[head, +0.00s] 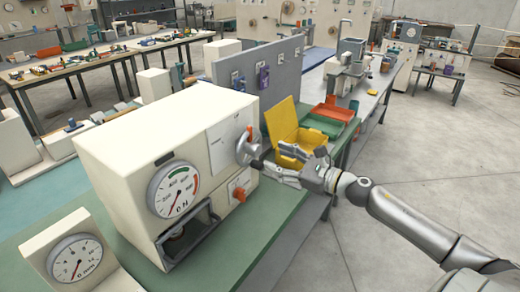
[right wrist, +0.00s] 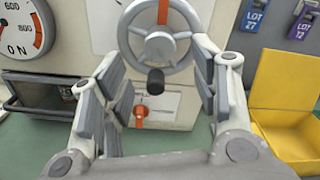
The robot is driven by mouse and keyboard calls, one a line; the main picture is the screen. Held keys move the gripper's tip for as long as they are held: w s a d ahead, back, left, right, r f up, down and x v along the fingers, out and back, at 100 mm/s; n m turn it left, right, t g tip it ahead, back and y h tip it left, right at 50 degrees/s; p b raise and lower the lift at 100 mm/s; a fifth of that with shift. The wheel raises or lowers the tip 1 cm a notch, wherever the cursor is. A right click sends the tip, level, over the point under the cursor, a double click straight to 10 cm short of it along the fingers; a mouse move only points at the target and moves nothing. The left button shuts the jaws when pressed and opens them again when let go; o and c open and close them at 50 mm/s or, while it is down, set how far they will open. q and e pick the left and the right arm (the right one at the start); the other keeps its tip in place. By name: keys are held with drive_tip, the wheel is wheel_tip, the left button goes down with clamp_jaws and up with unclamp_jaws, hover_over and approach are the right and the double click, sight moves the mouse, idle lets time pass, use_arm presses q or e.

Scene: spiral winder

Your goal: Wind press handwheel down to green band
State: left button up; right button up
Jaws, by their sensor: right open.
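The cream press box (head: 135,130) stands on the green bench. Its grey spoked handwheel (head: 246,148) is on the right face, with an orange mark at the top of the rim. In the right wrist view the handwheel (right wrist: 160,42) has a dark knob (right wrist: 155,82) at its lower rim. The round gauge (head: 174,190) has coloured bands at its upper right; its red needle seems to point down and left, away from them. My right gripper (head: 278,160) is open in front of the wheel, its fingers (right wrist: 155,92) spread either side of the knob, apparently not touching it. My left gripper is out of view.
An orange switch (head: 239,190) sits below the wheel. A yellow open bin (head: 284,120) stands just behind my right gripper, with red and green trays (head: 332,111) beyond. A grey tool panel (head: 262,72) rises behind the press. A second dial (head: 75,258) stands at front left.

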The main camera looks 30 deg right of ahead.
sight(259, 152)
drive_tip(key=p+x, duration=0.2)
drive_tip(key=x, duration=0.3)
drive_tip(key=shift+w+a+r, duration=0.1)
drive_tip(key=shift+w, duration=0.15)
drive_tip(key=shift+w+a, duration=0.25)
drive_tip(key=shift+w, duration=0.25)
drive_tip(key=c, duration=1)
